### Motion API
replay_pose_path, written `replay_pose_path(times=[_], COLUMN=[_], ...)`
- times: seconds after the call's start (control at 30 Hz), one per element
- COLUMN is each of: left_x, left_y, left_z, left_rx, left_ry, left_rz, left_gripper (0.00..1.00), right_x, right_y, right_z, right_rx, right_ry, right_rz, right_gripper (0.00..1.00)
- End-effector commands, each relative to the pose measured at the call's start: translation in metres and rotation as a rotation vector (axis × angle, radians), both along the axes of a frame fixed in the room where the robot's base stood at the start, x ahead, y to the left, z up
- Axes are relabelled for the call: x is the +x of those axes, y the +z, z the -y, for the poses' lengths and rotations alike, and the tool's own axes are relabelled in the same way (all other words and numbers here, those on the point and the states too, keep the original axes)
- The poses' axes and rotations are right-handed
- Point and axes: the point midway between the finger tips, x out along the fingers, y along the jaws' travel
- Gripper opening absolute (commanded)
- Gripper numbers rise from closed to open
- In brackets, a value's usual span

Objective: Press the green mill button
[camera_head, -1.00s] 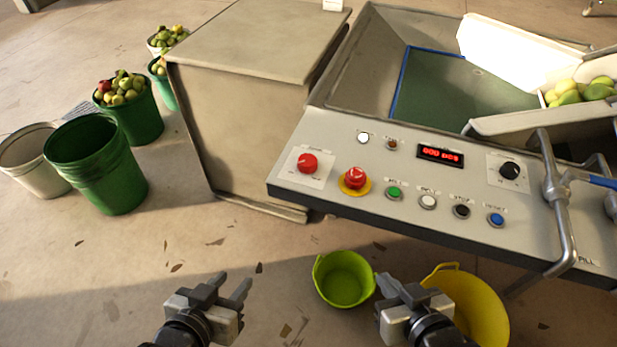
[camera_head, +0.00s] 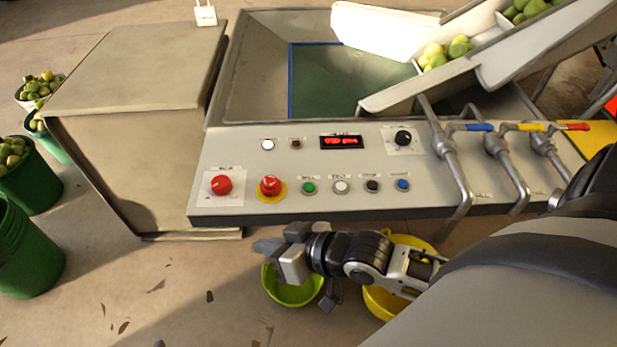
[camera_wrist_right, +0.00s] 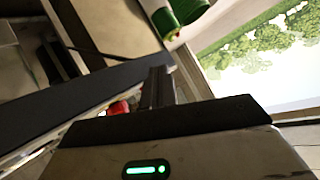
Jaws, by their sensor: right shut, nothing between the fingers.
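The green mill button (camera_head: 308,187) is on the grey sloping control panel (camera_head: 240,150), in the lower row, between the red mushroom button (camera_head: 270,186) on its yellow ring and a white button (camera_head: 341,187). My right gripper (camera_head: 262,246) is shut and empty, in front of and below the panel's front edge, apart from the button and pointing left. Its shut fingers show in the right wrist view (camera_wrist_right: 158,84), with a red button partly behind them. The green button is not seen in that view. My left gripper is out of view.
A red knob (camera_head: 221,185), black button (camera_head: 372,186) and blue button (camera_head: 403,185) share the lower row. Pipes with coloured handles (camera_head: 478,127) stand at right. A lime bucket (camera_head: 292,292) and yellow bucket (camera_head: 384,302) are below my right arm. A big box (camera_head: 140,75) stands left.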

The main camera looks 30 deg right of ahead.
Motion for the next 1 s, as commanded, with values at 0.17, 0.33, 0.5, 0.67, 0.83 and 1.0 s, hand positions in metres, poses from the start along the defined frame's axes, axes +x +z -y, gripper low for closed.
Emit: replay_pose_path(times=[0.17,0.33,0.5,0.67,0.83,1.0], left_x=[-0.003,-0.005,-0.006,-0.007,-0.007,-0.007], left_y=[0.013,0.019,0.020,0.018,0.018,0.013], left_z=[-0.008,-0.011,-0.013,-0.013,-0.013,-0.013], left_rx=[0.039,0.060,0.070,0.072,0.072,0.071], left_ry=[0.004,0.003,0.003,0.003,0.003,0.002], left_rz=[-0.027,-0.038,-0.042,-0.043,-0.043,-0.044], left_gripper=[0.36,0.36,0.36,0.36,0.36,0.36], right_x=[0.034,0.055,0.062,0.063,0.063,0.063], right_y=[0.063,0.103,0.123,0.126,0.125,0.120], right_z=[0.040,0.101,0.136,0.143,0.142,0.142], right_rx=[0.064,0.088,0.109,0.118,0.118,0.117], right_ry=[0.033,-0.093,-0.200,-0.226,-0.225,-0.224], right_rz=[-0.155,-0.314,-0.386,-0.403,-0.401,-0.401], right_gripper=[0.00,0.00,0.00,0.00,0.00,0.00])
